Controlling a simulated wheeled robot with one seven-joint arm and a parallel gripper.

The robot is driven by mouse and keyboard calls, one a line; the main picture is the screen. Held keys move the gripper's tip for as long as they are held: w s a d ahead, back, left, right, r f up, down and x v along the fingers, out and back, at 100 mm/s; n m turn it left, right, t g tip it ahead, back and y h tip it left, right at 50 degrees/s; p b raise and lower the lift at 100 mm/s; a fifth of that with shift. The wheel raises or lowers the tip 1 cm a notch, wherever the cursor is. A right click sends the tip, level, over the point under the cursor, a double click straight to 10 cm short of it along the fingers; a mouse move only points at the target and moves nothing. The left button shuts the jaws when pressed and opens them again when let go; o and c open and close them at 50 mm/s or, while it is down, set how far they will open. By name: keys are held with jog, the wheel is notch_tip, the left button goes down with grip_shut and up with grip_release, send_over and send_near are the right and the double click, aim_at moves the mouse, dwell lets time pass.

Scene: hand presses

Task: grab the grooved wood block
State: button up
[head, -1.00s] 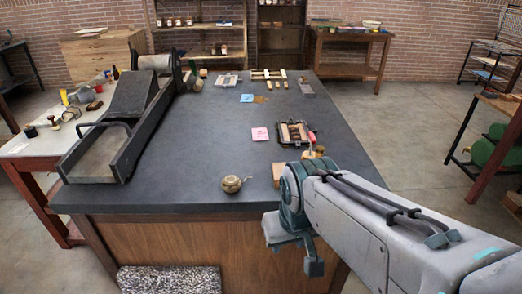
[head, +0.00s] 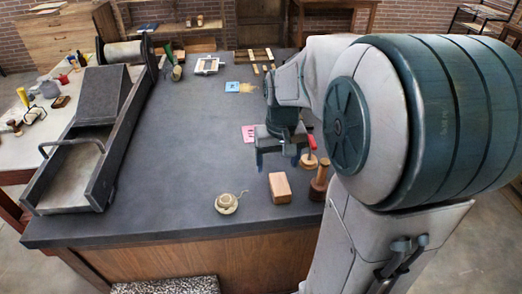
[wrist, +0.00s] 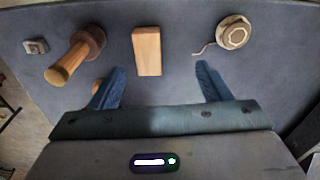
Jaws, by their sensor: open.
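A wood block (head: 281,187) lies on the dark table near its front edge, right of the middle. It also shows in the wrist view (wrist: 146,51) as a pale brown rectangle; I cannot make out a groove on it. My gripper (head: 281,158) is over the table, behind the block as the head view shows it. In the wrist view my gripper (wrist: 160,67) is open and empty. The block lies beyond the fingertips, within the gap's width and nearer the left finger. The gripper does not appear to touch it.
A wooden-handled tool (head: 319,183) stands close right of the block. A round wooden knob (head: 309,160) is behind it. A coil of cord (head: 228,203) lies to the left. A press (head: 85,135) fills the table's left side. The table's middle is clear.

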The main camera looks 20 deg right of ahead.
aim_at(280, 183)
jog(key=shift+g, duration=0.4)
jog(key=w+d+f, duration=0.1)
jog(key=f, duration=0.2)
jog(key=w+d+f+p, duration=0.1)
jog(key=f, duration=0.2)
jog(key=w+d+f+p, duration=0.1)
jog(key=f, duration=0.2)
jog(key=shift+w+f, duration=0.1)
jog(key=shift+w, duration=0.25)
jog(key=shift+f+p, duration=0.7)
jog(key=shift+f, duration=1.9)
jog(key=c, duration=1.1)
